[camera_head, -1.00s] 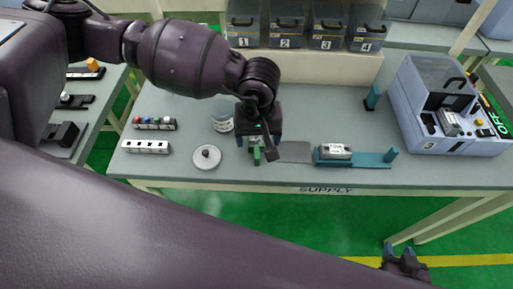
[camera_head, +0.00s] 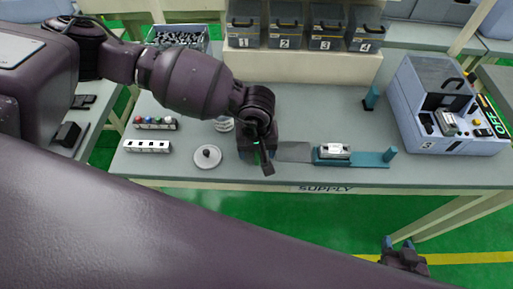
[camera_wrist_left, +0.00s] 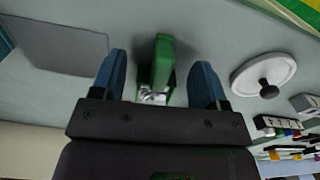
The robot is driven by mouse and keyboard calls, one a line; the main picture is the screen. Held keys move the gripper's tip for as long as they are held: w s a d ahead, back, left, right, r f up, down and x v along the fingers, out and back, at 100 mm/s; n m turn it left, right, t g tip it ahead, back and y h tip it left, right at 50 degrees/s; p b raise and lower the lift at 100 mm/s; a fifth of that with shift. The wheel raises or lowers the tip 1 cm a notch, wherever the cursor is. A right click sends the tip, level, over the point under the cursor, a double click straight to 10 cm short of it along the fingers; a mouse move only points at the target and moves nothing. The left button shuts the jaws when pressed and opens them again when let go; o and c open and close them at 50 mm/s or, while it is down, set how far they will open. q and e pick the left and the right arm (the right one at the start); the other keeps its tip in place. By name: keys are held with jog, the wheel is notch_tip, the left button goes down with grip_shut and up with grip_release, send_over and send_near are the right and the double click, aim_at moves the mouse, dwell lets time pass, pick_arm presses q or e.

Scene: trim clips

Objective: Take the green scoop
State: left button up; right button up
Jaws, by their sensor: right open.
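The green scoop (camera_wrist_left: 163,62) shows in the left wrist view with its green handle between the two blue fingers. A gap is visible on both sides of it. My left gripper (camera_wrist_left: 160,75) is open around the scoop, not closed on it. In the head view my left gripper (camera_head: 258,155) points down at the supply table, and its wrist hides nearly all of the scoop. My right gripper (camera_head: 398,247) is open and empty, low at the right, in front of the table.
A white round lid (camera_head: 207,157) with a dark knob lies left of the gripper. A grey plate (camera_head: 294,152) and a teal fixture (camera_head: 372,160) holding a small device lie to the right. A blue-grey machine (camera_head: 430,130) stands at the right end. Numbered bins (camera_head: 285,28) line the back.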

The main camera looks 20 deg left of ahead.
pick_arm(q)
jog(key=c, duration=0.7)
jog(key=shift+c, duration=0.4)
pick_arm(e)
jog(key=shift+s+d+f, duration=0.15)
jog(key=shift+s+f, duration=0.05)
jog(key=shift+s, duration=0.3)
